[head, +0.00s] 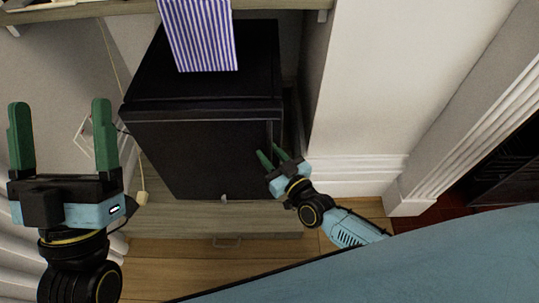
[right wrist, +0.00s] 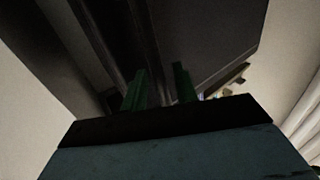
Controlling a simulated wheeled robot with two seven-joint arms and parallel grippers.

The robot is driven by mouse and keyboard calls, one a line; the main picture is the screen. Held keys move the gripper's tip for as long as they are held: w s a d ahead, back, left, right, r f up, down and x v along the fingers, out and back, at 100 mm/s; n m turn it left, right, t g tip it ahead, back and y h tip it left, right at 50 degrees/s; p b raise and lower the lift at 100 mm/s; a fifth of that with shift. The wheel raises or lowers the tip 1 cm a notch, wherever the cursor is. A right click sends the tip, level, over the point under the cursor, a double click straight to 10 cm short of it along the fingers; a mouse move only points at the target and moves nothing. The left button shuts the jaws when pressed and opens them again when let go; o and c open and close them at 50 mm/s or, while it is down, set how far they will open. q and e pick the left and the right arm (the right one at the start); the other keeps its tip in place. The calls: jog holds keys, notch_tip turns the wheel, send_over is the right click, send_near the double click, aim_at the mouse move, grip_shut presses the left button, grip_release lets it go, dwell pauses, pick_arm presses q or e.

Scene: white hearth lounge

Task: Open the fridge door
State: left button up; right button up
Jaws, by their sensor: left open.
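The fridge (head: 205,150) is a small black box under a shelf in the head view, with its door facing me and looking shut. A thin upright strip, perhaps the handle (head: 269,132), runs near the door's right edge. My right gripper (head: 269,151) is in front of the door's lower right part, fingers apart and pointing at it; I cannot tell whether they touch it. In the right wrist view, the gripper's green fingers (right wrist: 161,76) stand apart before the dark fridge surfaces. My left gripper (head: 60,105) is open and empty, left of the fridge.
A white wall (head: 375,90) stands close on the right. A wall socket and cord (head: 141,196) are at left. A blue surface (head: 430,265) fills the lower right.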

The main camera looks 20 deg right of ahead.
jog(key=shift+w+a, duration=0.1)
jog(key=shift+w, duration=0.15)
grip_shut()
jog(key=shift+s, duration=0.2)
